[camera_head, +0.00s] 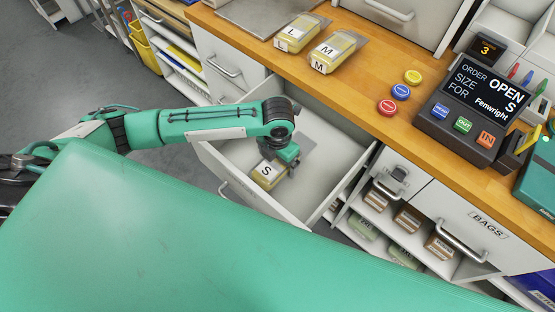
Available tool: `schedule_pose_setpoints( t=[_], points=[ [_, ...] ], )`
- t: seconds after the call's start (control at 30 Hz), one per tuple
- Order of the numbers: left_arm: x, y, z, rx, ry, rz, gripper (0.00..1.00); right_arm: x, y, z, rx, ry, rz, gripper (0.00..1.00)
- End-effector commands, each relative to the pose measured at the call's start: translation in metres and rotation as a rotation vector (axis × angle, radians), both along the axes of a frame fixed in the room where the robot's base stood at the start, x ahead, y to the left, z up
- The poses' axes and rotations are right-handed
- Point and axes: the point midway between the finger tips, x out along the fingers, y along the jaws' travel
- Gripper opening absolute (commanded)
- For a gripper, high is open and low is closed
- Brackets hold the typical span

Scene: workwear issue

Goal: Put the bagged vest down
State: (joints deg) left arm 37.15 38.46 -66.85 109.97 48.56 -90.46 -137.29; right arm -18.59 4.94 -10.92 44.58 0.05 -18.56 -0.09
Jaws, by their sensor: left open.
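A bagged yellow vest (264,177) with a white label marked S lies in the open drawer (329,148), towards its front left part. My left gripper (281,165) reaches down into the drawer at the vest's back right end. Its jaws are open, but the fingertips are small and partly hidden by the wrist, so I cannot tell whether they touch the bag. My right gripper is out of view.
Two bagged vests marked L (293,36) and M (333,52) lie on the wooden counter (376,68). A BAGS drawer (480,222) is shut at right.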

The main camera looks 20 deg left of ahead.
Motion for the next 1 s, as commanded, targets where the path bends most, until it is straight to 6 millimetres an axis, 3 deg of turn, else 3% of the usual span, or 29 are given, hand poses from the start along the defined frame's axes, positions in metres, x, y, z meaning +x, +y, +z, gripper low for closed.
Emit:
schedule_pose_setpoints(
  t=[0.3,0.5,0.7,1.0],
  points=[
    [0.001,0.0,0.067,-0.001,-0.005,-0.001,0.95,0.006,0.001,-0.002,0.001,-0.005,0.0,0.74],
    [0.001,0.0,0.099,-0.001,-0.003,0.0,0.95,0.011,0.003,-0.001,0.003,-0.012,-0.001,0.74],
    [0.0,0.0,0.11,0.0,0.0,0.001,0.95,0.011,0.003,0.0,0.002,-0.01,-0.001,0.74],
    [0.0,0.0,0.11,0.0,0.0,0.001,0.95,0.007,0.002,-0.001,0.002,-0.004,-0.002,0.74]
  ],
)
